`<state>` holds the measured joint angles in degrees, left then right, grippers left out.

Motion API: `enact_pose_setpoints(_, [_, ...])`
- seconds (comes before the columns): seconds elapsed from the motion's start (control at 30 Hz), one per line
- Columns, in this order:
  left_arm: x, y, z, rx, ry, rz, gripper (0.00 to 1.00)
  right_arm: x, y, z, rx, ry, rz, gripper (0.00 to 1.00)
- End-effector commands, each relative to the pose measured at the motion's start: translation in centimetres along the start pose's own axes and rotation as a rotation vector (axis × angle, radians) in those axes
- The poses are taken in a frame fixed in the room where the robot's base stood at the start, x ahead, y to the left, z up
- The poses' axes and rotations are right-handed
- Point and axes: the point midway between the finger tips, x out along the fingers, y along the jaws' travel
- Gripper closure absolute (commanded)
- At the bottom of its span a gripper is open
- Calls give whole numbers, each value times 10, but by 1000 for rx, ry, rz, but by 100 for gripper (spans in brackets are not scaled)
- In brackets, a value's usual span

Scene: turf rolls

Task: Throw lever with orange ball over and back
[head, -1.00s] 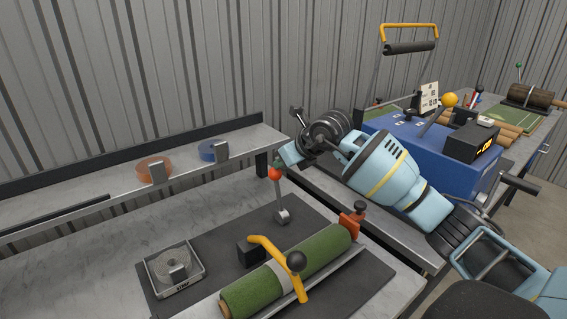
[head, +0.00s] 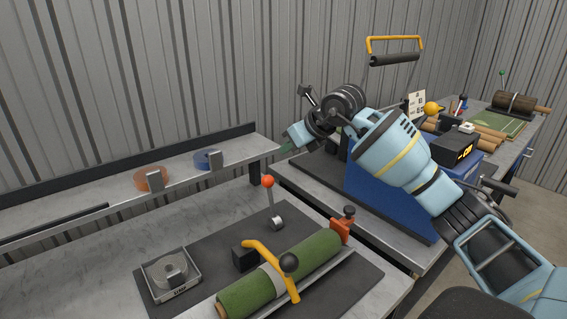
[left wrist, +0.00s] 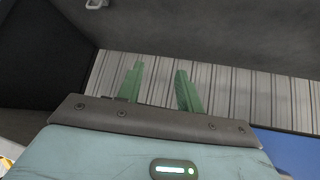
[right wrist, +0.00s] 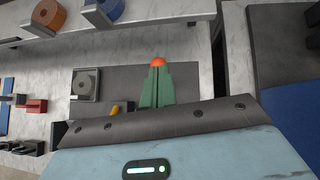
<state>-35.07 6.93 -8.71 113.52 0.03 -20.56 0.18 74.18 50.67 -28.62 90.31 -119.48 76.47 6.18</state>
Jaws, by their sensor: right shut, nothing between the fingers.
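The lever with the orange ball (head: 267,181) stands on the dark mat behind the green turf roll, its stem nearly upright and leaning slightly left in the head view. In the right wrist view the orange ball (right wrist: 158,62) shows just beyond my fingertips. My right gripper (head: 285,148) is shut and empty, above and slightly right of the ball in the head view, apart from it. Its green fingers are together in the right wrist view (right wrist: 158,75). My left gripper (left wrist: 160,78) is open and empty in its own wrist view; it is outside the head view.
A turf roll (head: 250,291) with a yellow handle (head: 270,262) lies in front of the lever. A strap tray (head: 150,283) is at left. A rear shelf (head: 110,199) holds orange and blue tape rolls. A blue machine (head: 372,195) stands at right, behind my right arm.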

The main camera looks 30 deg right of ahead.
Motion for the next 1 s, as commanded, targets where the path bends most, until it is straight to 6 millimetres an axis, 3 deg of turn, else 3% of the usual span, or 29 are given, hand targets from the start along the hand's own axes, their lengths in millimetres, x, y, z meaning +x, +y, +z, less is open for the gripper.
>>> enact_pose_setpoints(0.1, [1, 1, -4, -2, 7, 0, 64, -16, -2, 12, -1, -4, -1, 100])
enact_pose_setpoints(0.3, [1, 2, -4, -6, 9, 0, 64, -29, -3, 20, 0, -2, 0, 100])
enact_pose_setpoints(1.0, [1, 2, -5, -9, 11, 0, 64, -31, -3, 22, 0, -2, 0, 100])
